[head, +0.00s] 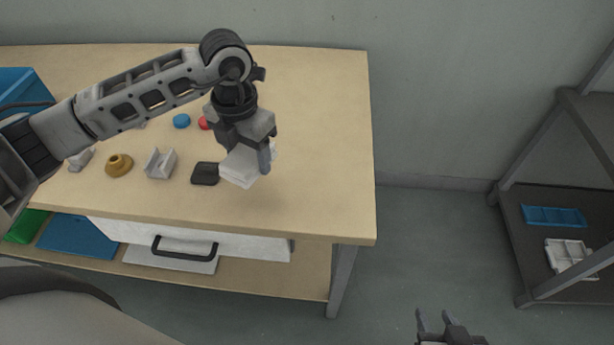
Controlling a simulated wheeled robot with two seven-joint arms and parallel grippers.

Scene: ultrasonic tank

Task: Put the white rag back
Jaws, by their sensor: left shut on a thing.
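The white rag (238,171) is a folded, flat white block near the right part of the wooden table (325,150). My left gripper (265,156) points down over the table and is shut on the white rag. The gripper covers part of the rag. I cannot tell whether the rag touches the tabletop. My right gripper (436,322) is at the bottom edge of the view, over the floor to the right of the table. Its two fingers are apart with nothing between them.
On the table left of the rag are a black pad (205,174), a grey notched block (160,163), a brass part (119,165), a blue disc (181,121) and a red piece (204,123). A drawer with a black handle (184,254) is below. A shelf at right holds blue (554,216) and white trays (566,253).

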